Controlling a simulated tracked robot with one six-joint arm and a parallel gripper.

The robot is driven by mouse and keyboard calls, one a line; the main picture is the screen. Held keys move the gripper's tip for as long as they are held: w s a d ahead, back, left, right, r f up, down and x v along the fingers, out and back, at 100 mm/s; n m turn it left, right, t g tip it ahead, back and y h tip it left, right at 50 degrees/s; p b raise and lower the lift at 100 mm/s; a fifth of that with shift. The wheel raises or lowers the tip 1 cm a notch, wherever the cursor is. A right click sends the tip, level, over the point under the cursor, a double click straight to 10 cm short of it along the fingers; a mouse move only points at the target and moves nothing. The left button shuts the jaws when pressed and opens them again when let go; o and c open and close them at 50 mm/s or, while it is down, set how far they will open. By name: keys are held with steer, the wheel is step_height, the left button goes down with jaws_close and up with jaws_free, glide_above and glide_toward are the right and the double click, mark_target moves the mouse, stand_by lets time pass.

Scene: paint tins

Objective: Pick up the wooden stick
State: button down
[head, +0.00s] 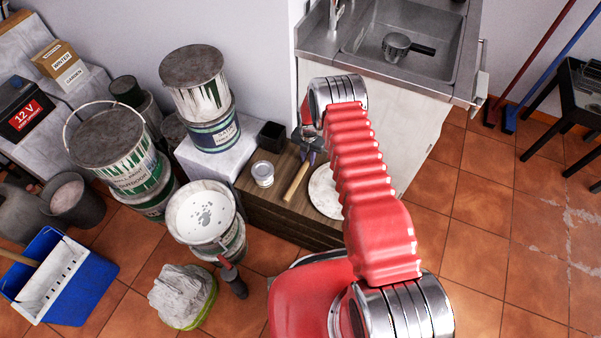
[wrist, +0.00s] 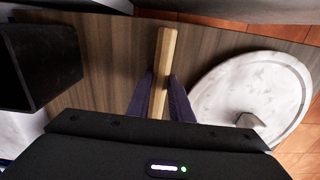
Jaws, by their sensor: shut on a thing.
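The wooden stick (head: 297,181) is pale and lies across the dark wooden top, between a small tin and a white round disc. In the wrist view the stick (wrist: 164,55) runs up the picture between the two dark fingers of my gripper (wrist: 160,92). My gripper (head: 313,147) is shut on the stick near its far end. The stick's near part in the wrist view is hidden by the gripper body. I cannot tell whether the stick is clear of the surface.
The white disc (wrist: 255,92) lies close to the right of the fingers, with a small grey piece on it. A black square pot (wrist: 38,55) stands at left. A small tin (head: 262,173) and stacked paint tins (head: 210,132) stand left of the stick. The sink counter (head: 385,78) is behind my arm.

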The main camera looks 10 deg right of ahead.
steer(key=shift+r, duration=0.1)
step_height(320, 180, up, 10)
stand_by(0.7)
stand_by(0.9)
steer(key=s+r+m, duration=0.5)
steer(key=s+m, duration=0.1)
steer(key=m, duration=1.1)
steer(key=s+r+m, duration=0.2)
steer(key=r+m, duration=0.4)
steer(key=r, duration=0.8)
steer(key=s+r+m, duration=0.2)
steer(key=r+m, duration=0.3)
steer(key=r, duration=0.8)
steer(key=shift+d+r+m, duration=0.2)
steer(key=shift+r+m, duration=0.2)
